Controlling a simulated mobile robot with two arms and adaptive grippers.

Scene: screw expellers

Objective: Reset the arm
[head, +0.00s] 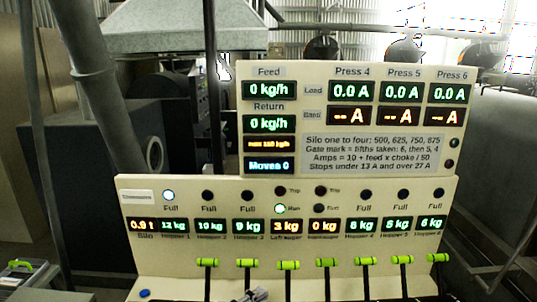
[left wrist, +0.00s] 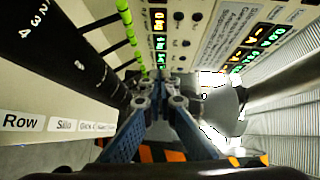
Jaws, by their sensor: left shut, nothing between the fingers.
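My left gripper (head: 254,295) shows only as a small grey tip at the bottom edge of the head view, in front of the panel's lower part and below the row of green-handled levers (head: 287,265). In the left wrist view its two blue-padded fingers (left wrist: 160,102) are shut with nothing between them. The levers also show in that view, at the upper left (left wrist: 131,37), apart from the fingers. My right gripper is in neither view.
A cream control panel (head: 225,180) with lit displays stands ahead, reading 0 kg/h feed and Moves 0. A blue button (head: 145,293) sits at its lower left. A dark box-shaped machine (head: 95,150) and a slanted grey pipe (head: 95,90) stand at the left.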

